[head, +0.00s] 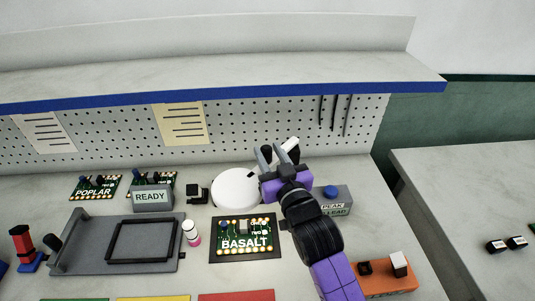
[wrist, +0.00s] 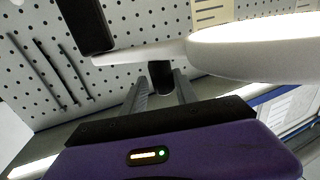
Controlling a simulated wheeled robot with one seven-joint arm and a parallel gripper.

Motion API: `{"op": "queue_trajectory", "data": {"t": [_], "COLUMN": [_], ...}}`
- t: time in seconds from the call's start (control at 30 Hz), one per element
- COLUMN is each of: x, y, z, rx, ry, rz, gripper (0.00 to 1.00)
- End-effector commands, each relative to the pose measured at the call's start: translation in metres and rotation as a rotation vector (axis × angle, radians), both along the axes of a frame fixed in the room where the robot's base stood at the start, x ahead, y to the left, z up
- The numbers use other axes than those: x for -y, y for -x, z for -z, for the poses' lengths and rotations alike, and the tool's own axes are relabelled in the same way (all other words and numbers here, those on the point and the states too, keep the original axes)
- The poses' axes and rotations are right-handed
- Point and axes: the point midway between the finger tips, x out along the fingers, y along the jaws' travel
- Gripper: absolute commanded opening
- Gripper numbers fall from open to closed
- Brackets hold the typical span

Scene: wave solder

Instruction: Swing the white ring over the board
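The white ring (head: 237,188) shows in the head view as a pale disc just behind the BASALT board (head: 243,237), which lies on a dark mat. In the wrist view the ring (wrist: 255,52) is large at upper right, joined to a white arm (wrist: 140,53). A short black knob (wrist: 160,76) hangs under that arm. My gripper (head: 276,155) is to the right of the ring in the head view. In the wrist view its grey fingers (wrist: 160,86) stand apart on either side of the knob. I cannot tell whether they press on it.
A grey tray fixture (head: 75,255) stands left, with a READY block (head: 152,198) behind it. A small white-and-pink bottle (head: 191,233) is left of the board. A PEAK LEAD block (head: 336,203) and an orange block (head: 385,285) are right, near my arm. A shelf (head: 210,82) overhangs the back.

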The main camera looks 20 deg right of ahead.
Motion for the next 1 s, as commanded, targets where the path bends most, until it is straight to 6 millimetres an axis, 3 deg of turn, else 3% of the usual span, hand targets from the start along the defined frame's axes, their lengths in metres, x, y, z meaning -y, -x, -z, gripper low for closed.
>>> {"op": "queue_trajectory", "data": {"t": [0.03,0.1,0.57,1.0], "x": [0.009,0.008,0.002,0.000], "y": [0.000,0.000,0.004,0.067], "z": [-0.003,-0.003,0.000,0.001], "rx": [0.006,0.005,0.001,0.001], "ry": [0.003,0.003,-0.001,-0.002], "rz": [0.015,0.013,0.003,0.005], "gripper": [0.40,0.48,0.48,0.48]}}
